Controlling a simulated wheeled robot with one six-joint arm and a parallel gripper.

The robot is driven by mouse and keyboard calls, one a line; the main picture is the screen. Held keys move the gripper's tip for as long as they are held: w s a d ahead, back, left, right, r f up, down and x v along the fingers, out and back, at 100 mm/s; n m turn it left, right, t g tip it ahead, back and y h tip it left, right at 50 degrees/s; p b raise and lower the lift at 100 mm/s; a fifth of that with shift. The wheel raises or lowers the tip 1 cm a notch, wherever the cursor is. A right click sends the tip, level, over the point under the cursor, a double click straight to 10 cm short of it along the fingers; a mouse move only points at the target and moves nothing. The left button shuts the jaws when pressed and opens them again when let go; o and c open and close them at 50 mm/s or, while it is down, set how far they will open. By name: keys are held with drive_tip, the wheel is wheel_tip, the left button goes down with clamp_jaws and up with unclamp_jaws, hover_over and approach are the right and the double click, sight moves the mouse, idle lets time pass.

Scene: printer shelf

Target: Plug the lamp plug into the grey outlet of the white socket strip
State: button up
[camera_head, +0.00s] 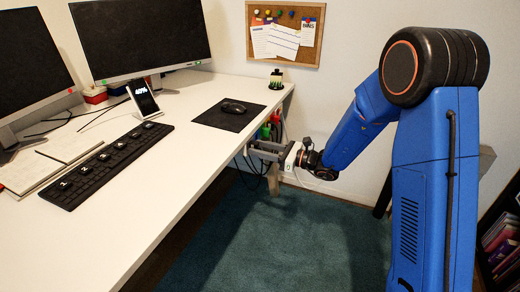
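My gripper (254,150) reaches left from the end of my blue arm, just off the right end of the desk and below its top. Two grey finger bars show, but their tips are small and lie close to the desk edge. I cannot tell whether they hold anything. The lamp plug, the white socket strip and its grey outlet cannot be made out in this view. Dark cables (256,168) hang under the desk end beside my gripper.
The white desk (205,142) carries two monitors, a keyboard (105,163), a phone on a stand (143,98) and a mouse (233,106) on a black mat. Red and green items (265,131) sit at the desk's right end. The teal carpet (290,240) is clear. A bookshelf (501,240) stands at right.

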drive_tip(key=v, duration=1.6)
drive_tip(key=s+d+r+n+g+h, duration=0.15)
drive_tip(key=s+n+g+h, duration=0.35)
drive_tip(key=s, duration=0.7)
drive_tip(key=s+r+n+g+h, duration=0.2)
drive_tip(key=s+r+n, duration=0.1)
drive_tip(key=s+n, duration=0.65)
drive_tip(key=s+d+r+n+t+h, duration=0.2)
drive_tip(key=s+d+n+t+h, duration=0.3)
drive_tip(key=s+d+h, duration=0.5)
drive_tip(key=s+d+n, duration=0.2)
drive_tip(key=s+d, duration=0.1)
drive_tip(key=d, duration=0.4)
drive_tip(key=shift+r+t, duration=0.2)
drive_tip(key=shift+t, duration=0.1)
